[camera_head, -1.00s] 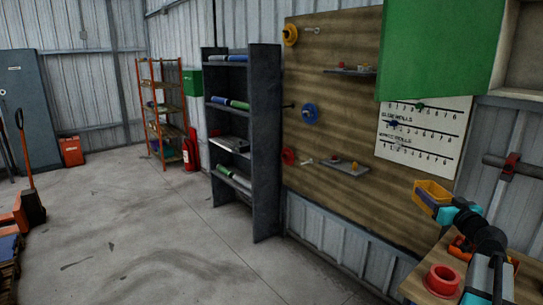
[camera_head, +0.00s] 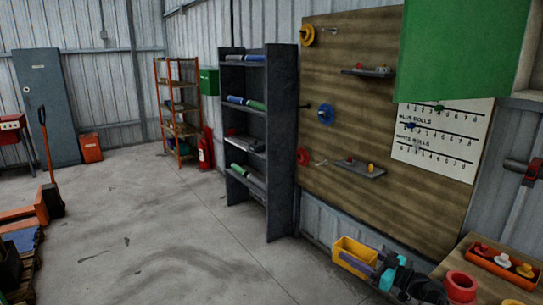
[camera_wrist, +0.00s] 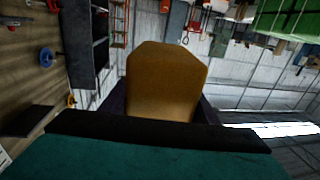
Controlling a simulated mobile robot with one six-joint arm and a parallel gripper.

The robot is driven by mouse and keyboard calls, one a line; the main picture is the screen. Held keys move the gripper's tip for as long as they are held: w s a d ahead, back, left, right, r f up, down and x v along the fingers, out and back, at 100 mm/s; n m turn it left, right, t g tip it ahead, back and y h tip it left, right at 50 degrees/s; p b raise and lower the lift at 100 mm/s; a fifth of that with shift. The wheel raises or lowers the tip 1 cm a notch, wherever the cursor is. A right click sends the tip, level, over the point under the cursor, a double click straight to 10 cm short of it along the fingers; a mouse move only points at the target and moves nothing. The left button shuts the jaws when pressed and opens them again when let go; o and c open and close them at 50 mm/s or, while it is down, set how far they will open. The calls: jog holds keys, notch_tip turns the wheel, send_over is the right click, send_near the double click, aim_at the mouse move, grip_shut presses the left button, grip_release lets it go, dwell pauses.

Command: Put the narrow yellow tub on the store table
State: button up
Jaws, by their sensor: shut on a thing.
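The narrow yellow tub (camera_head: 345,246) is held in my gripper (camera_head: 358,262), low in front of the pegboard wall in the head view. Its open top faces up there, and a dark finger crosses its near side. In the wrist view the tub (camera_wrist: 167,85) fills the middle, between the dark fingers. My gripper is shut on it, and nothing is seen under it. A wooden table top (camera_head: 440,273) shows at the lower right, to the right of my gripper. I cannot tell whether it is the store table.
A dark shelf rack (camera_head: 281,150) stands left of the pegboard (camera_head: 350,110). A pallet truck (camera_head: 38,208) is at the left. The middle floor is clear.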

jog(key=s+a+f+n+g+y, duration=0.2)
jog(key=s+a, duration=0.3)
jog(key=a, duration=0.4)
jog(key=shift+a+f+g, duration=0.3)
jog(key=shift+a+f, duration=0.1)
jog(key=shift+a, duration=0.1)
